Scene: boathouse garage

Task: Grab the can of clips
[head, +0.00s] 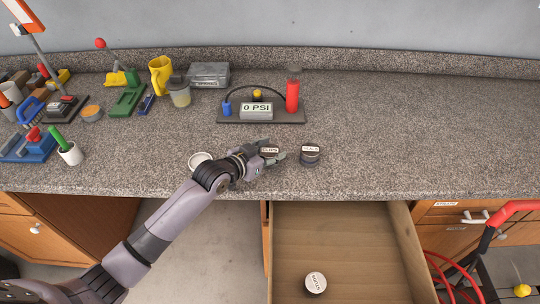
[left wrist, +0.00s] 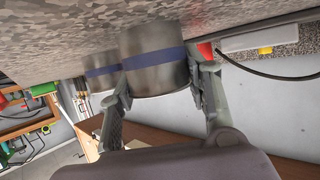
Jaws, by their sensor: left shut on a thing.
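The can of clips (head: 269,150), with a pale lid label that reads CLIPS, stands on the speckled grey countertop near its front edge. In the left wrist view it is a grey metal can (left wrist: 155,62) with a blue band, between the two fingers. My left gripper (head: 267,158) reaches in from the left and is shut on this can. It also shows in the left wrist view (left wrist: 160,88). The can seems to be still at counter level. My right gripper is in neither view.
A similar labelled can (head: 310,156) stands just right of the gripper. A white round item (head: 200,159) is behind the wrist. The 0 PSI gauge board (head: 257,112) stands behind. Below, an open drawer (head: 345,240) holds another labelled can (head: 315,282). The counter's right side is clear.

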